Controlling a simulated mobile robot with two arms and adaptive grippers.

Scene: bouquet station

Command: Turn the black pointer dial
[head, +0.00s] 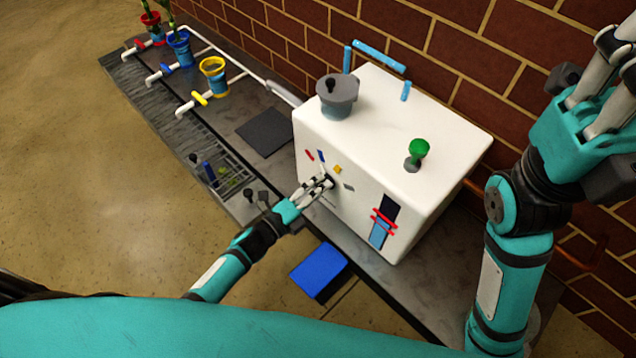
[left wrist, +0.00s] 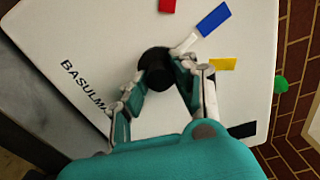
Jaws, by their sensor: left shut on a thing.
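The black dial (left wrist: 155,66) is on the front face of the white box (head: 390,150). In the left wrist view it sits between the fingers of my left gripper (left wrist: 163,82), which is shut on it. A pale pointer (left wrist: 184,44) sticks out from the dial towards the blue mark (left wrist: 214,20). A red mark (left wrist: 168,5), a yellow mark (left wrist: 222,64) and a black mark (left wrist: 241,130) also lie around the dial. In the head view my left gripper (head: 326,183) covers most of the dial. My right gripper (head: 606,85) is raised at the right, away from the box; its fingertips are unclear.
On the box stand a grey pot (head: 337,98) and a green knob (head: 419,148). A blue gauge with red bands (head: 381,228) is on its front. A blue block (head: 318,271) is below. Red, blue and yellow cups (head: 213,75) stand left. A brick wall is behind.

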